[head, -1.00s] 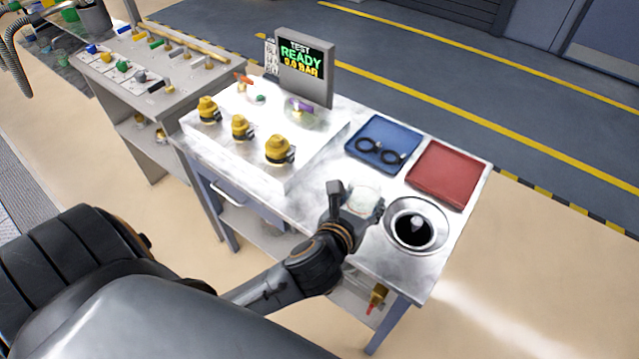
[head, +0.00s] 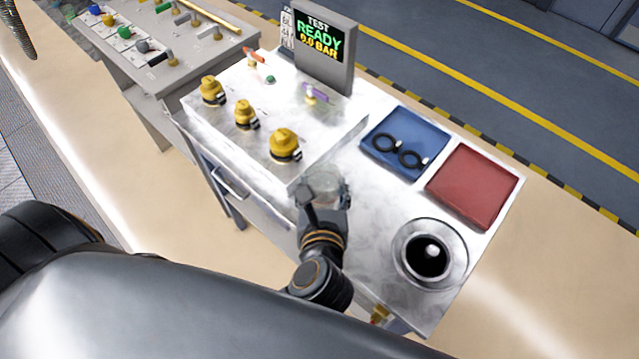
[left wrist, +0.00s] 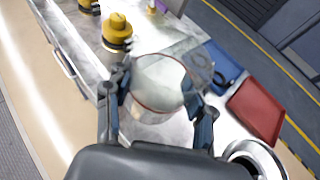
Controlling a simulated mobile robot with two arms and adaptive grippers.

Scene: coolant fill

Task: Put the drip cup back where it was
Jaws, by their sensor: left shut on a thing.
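The drip cup (head: 324,186) is clear and rounded, and it also shows in the left wrist view (left wrist: 160,84) with a thin reddish rim line. My left gripper (head: 322,194) is shut on the cup, with one finger on each side of it in the left wrist view (left wrist: 158,100). The cup is by the front edge of the raised metal block (head: 225,130), near the nearest yellow-capped fitting (head: 284,144). I cannot tell whether the cup touches the bench. The gripper hides part of it in the head view. My right gripper is not in view.
A blue tray (head: 440,150) with black rings and a red tray (head: 475,185) lie on the right of the bench. A metal basin (head: 400,262) with a dark opening is at the front right. A display (head: 325,45) reading "READY 0.0 BAR" stands behind the block.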

